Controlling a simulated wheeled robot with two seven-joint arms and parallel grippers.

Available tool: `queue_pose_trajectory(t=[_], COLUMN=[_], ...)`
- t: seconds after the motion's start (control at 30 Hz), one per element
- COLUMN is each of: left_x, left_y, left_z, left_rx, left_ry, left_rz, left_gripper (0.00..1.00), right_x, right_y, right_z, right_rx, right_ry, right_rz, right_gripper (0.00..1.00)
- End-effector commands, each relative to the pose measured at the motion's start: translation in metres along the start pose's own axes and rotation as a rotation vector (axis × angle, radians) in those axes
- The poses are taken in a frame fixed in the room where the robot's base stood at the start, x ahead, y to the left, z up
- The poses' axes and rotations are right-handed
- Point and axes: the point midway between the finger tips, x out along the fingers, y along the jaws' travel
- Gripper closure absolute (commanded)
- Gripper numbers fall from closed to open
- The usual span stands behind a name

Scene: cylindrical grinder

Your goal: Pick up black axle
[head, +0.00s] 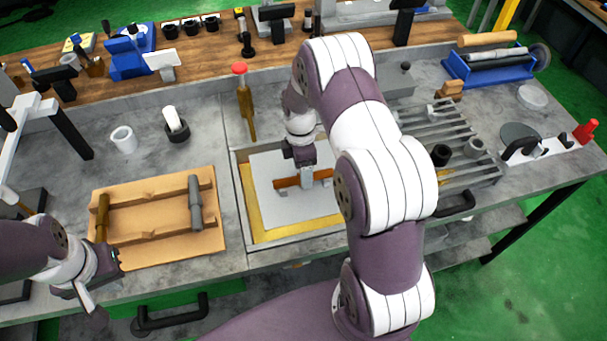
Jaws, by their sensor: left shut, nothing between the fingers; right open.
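A dark grey axle (195,203) lies along the right side of a wooden cradle (150,243) on the left of the bench; it is the nearest match I see to a black axle. A brown axle (103,217) lies at the cradle's left side. My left gripper (88,296) is shut and empty at the bench's front left, in front of the cradle. My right gripper (303,164) is open, pointing down over a tray (256,226) in the middle. An orange-brown piece (288,183) with a grey part (308,177) lies just below it; contact cannot be told.
A hammer-like tool with a red top (239,69) stands behind the tray. White and black rings (124,139) sit behind the cradle. A slatted grey rack (450,138) is at the right, partly hidden by my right arm. The bench between cradle and tray is clear.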

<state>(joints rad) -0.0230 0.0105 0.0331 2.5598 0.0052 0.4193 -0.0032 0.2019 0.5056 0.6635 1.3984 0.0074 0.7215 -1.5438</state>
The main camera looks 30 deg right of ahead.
Motion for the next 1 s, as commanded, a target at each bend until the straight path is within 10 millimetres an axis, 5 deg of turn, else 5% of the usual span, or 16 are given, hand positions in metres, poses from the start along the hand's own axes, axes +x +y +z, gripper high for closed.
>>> queue_pose_trajectory(t=[0.33, 0.53, 1.0], left_x=[-0.005, -0.005, -0.001], left_y=[0.000, 0.000, 0.000], left_z=[0.000, 0.000, 0.000], left_rx=[0.000, 0.000, 0.000], left_ry=[-0.001, -0.001, -0.001], left_rz=[0.000, 0.000, 0.000], left_gripper=[1.00, 1.00, 1.00], right_x=[0.019, 0.018, 0.011], right_y=[0.001, 0.001, 0.002], right_z=[0.000, 0.000, 0.000], right_rx=[0.001, 0.001, 0.001], right_ry=[0.000, 0.000, 0.000], right_rz=[0.003, 0.003, 0.008], right_gripper=[0.36, 0.98, 1.00])
